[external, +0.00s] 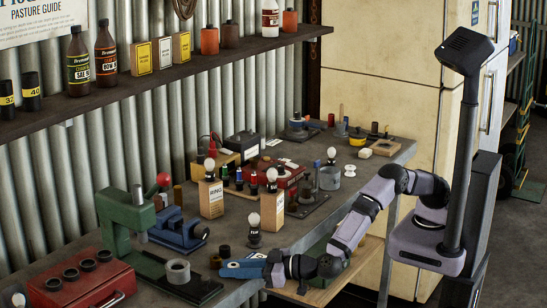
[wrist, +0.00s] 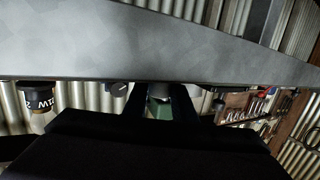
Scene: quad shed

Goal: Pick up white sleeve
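A pale grey-white ring (external: 177,271), which looks like the white sleeve, sits on the dark base of the green press (external: 125,222) at the front left of the bench. My gripper (external: 226,269) is low over the bench's front edge, to the right of the ring and apart from it, pointing left. In the wrist view my dark fingers (wrist: 160,100) stand apart with a gap between them. A pale shape and the green press (wrist: 160,109) show beyond the gap. Nothing is clearly held. The ring's outline in the wrist view is mostly hidden.
Small dark cups (external: 221,254) stand just behind my gripper, with a bulb on a dark base (external: 254,232) behind right. A blue vise (external: 180,232) is behind the ring. A red box (external: 80,282) with dark cups is left. The bench (wrist: 90,40) shows upside down in the wrist view.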

